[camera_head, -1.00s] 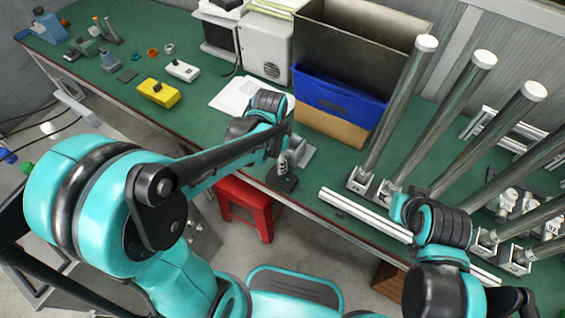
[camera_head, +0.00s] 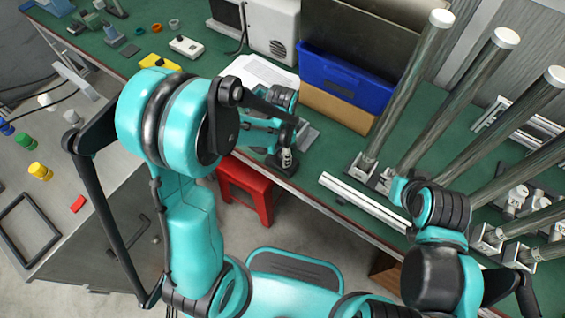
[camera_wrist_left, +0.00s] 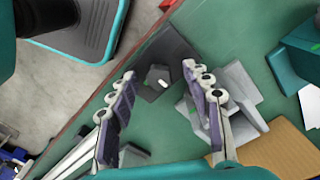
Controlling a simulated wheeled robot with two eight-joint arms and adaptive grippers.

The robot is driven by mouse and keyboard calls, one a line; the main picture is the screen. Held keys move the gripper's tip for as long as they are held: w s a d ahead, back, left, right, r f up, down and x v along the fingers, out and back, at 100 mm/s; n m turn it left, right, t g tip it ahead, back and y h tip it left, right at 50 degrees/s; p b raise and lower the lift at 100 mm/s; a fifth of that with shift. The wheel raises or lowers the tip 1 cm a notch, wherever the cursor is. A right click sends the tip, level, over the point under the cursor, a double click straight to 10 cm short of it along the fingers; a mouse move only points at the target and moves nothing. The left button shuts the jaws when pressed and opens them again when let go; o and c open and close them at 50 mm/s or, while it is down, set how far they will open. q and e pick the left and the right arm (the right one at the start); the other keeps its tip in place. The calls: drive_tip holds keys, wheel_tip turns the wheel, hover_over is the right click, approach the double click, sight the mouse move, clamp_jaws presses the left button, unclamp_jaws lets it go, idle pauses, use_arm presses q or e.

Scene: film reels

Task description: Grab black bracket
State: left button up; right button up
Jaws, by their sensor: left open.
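The black bracket (camera_wrist_left: 175,47) lies on the green table near its front edge in the left wrist view. It shows as a dark flat plate with a grey hex-shaped part on it. In the head view the bracket (camera_head: 279,167) is a small dark shape, partly hidden by my left gripper (camera_head: 287,154). My left gripper (camera_wrist_left: 158,70) is open and empty, its two fingers on either side of the bracket in the picture. I cannot tell the height between them. A light grey bracket (camera_wrist_left: 238,88) lies beside the right finger. My right gripper is not visible; only its arm shows.
A blue bin (camera_head: 345,82) stands behind the gripper, with brown cardboard (camera_head: 335,108) in front. Tall metal posts (camera_head: 410,90) and a white rail (camera_head: 362,200) are to the right. A red stool (camera_head: 245,185) stands below the table edge. White paper (camera_head: 255,72) lies behind the arm.

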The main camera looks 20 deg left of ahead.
use_arm(q)
drive_tip(key=shift+r, duration=0.15)
clamp_jaws()
